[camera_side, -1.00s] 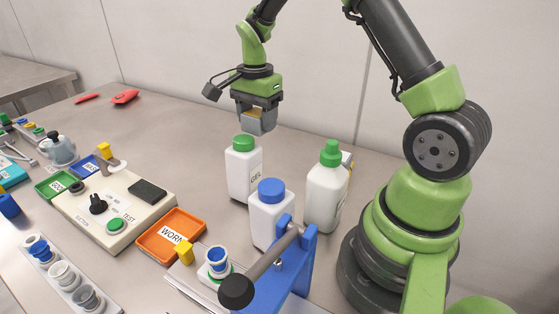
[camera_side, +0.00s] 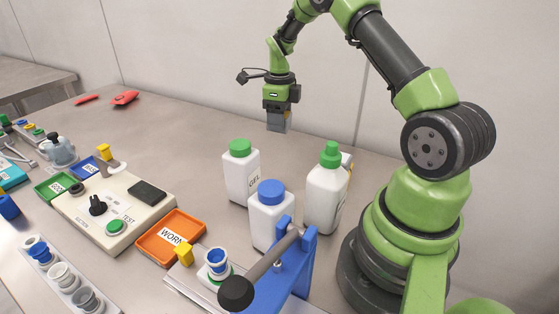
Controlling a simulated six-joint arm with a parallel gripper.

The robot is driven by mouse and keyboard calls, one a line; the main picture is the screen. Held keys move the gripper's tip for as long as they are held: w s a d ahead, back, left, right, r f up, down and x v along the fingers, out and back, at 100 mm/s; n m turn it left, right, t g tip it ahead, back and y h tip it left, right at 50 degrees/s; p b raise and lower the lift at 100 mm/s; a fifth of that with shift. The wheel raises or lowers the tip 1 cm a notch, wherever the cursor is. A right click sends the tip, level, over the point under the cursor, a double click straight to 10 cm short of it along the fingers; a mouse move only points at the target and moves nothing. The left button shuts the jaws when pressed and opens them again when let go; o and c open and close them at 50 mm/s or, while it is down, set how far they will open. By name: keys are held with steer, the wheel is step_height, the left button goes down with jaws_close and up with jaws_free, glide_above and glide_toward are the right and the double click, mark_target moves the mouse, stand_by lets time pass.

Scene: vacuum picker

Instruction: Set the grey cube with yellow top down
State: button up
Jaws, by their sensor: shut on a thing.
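My gripper (camera_side: 278,108) is in the upper middle of the side view, pointing down, with its jaws shut on the grey cube (camera_side: 278,122). Only a grey lower part of the cube shows below the gripper; its yellow top is hidden from this side. The cube hangs in the air behind and to the right of the GEL bottle. I cannot tell its exact height above the table (camera_side: 190,133).
A white GEL bottle with green cap (camera_side: 241,172), a blue-capped bottle (camera_side: 270,215) and another green-capped bottle (camera_side: 327,188) stand before the gripper. An orange WORK tray (camera_side: 171,237), a tester (camera_side: 115,208) and a blue press (camera_side: 292,275) are nearer.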

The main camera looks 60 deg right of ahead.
mark_target(280, 162)
step_height(280, 162, down, 10)
steer(key=shift+r, duration=0.25)
steer(key=shift+f, duration=0.1)
steer(key=shift+f, duration=0.25)
steer(key=o, duration=1.2)
steer(key=shift+r, duration=0.15)
